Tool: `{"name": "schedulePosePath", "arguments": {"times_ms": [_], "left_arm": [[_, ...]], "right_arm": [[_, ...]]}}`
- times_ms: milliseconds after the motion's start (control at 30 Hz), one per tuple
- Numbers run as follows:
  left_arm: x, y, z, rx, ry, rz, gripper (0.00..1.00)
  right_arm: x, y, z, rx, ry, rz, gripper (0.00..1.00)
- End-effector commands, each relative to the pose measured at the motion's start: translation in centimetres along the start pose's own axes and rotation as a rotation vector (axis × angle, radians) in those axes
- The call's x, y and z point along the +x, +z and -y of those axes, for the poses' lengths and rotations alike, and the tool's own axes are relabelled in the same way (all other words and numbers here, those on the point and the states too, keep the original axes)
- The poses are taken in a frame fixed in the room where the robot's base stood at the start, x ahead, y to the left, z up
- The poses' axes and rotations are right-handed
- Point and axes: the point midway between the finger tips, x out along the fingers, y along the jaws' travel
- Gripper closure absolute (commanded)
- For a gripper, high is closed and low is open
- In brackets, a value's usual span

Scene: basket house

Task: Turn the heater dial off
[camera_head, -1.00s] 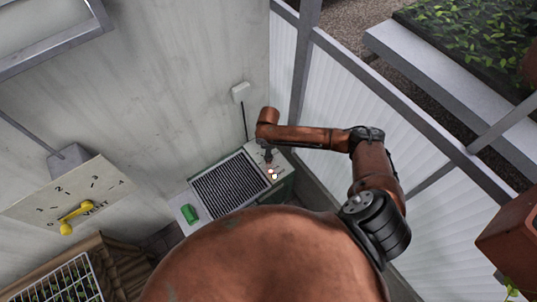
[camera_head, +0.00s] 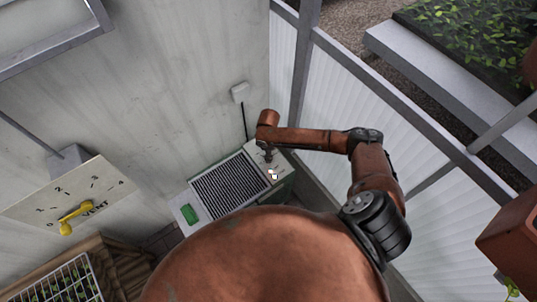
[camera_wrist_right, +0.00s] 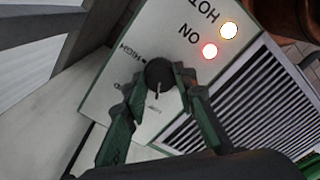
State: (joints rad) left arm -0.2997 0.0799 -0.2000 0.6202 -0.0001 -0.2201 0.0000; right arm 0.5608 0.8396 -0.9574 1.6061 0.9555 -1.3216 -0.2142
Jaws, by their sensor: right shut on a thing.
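The heater (camera_head: 228,187) stands by the wall in the head view, with a dark grille and a pale control panel. Its round black dial (camera_wrist_right: 160,73) is on that panel in the right wrist view. A pale mark on the dial points down the picture, toward small unreadable print. HIGH is printed left of the dial. My right gripper (camera_wrist_right: 164,84) has one finger on each side of the dial and is shut on it. It also shows small over the panel in the head view (camera_head: 268,157). The red ON light (camera_wrist_right: 210,50) and yellow HOT light (camera_wrist_right: 228,30) are lit.
A vent panel (camera_head: 105,183) with a yellow handle (camera_head: 75,217) is at the left. A green object (camera_head: 189,214) lies at the heater's left end. White-panelled wall (camera_head: 350,100) stands close on the right. My own arm hides much of the lower middle.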

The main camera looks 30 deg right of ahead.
Motion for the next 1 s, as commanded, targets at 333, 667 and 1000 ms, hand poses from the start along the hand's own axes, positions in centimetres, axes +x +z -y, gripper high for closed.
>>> {"name": "schedulePosePath", "arguments": {"times_ms": [333,667,1000], "left_arm": [[-0.4,-0.1,0.0,0.0,0.0,0.0,0.6],[-1.9,-0.4,0.1,0.0,0.0,-0.003,0.6],[-3.2,-0.6,0.1,0.0,-0.001,-0.006,0.6]], "right_arm": [[-0.1,0.0,0.0,-0.039,0.0,-0.001,0.99],[-0.3,-0.1,0.0,-0.252,0.0,-0.001,0.99],[-0.2,-0.1,-0.1,-0.573,0.001,-0.001,0.99]]}}
